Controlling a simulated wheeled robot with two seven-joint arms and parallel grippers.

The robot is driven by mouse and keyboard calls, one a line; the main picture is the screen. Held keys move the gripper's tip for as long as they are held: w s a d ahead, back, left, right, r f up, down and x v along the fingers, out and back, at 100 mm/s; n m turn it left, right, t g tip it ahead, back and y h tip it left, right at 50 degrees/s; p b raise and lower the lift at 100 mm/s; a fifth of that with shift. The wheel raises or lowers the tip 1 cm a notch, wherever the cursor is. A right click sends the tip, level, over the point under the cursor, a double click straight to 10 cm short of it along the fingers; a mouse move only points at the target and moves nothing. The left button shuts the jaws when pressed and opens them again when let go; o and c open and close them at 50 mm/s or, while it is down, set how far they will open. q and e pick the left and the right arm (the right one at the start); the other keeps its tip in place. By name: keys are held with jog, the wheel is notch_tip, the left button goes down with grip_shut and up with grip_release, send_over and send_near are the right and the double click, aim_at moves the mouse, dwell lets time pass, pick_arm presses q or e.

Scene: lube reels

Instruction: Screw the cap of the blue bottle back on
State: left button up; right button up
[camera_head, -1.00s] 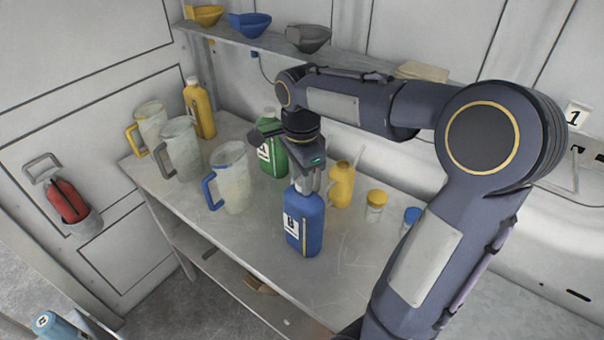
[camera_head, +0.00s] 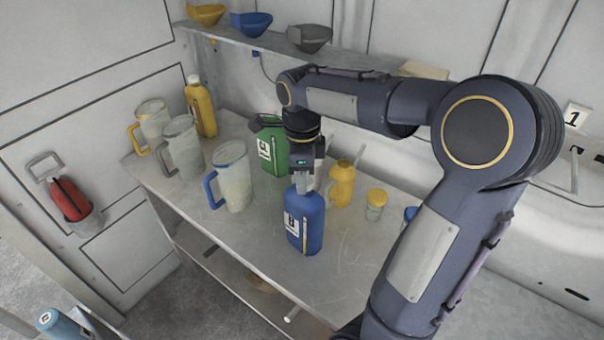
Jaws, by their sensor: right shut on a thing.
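The blue bottle (camera_head: 304,222) stands upright on the metal workbench, with a white label on its side. My right gripper (camera_head: 304,183) points down from above at the bottle's neck. It is shut on the cap, at the top of the bottle. The fingers hide most of the cap and neck, so I cannot tell how far the cap sits on the thread. My left gripper is not in view.
On the workbench (camera_head: 345,255) a green canister (camera_head: 270,145), a yellow oil can (camera_head: 342,185), a yellow-lidded jar (camera_head: 376,204) and a blue-handled jug (camera_head: 232,175) stand near the bottle. More jugs and a yellow bottle (camera_head: 200,106) stand at left. Funnels line the shelf above.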

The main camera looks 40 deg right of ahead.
jog(key=m, duration=0.5)
jog(key=shift+d+p, duration=0.1)
jog(key=shift+p, duration=0.25)
jog(key=o, duration=1.4)
jog(key=shift+r, duration=0.1)
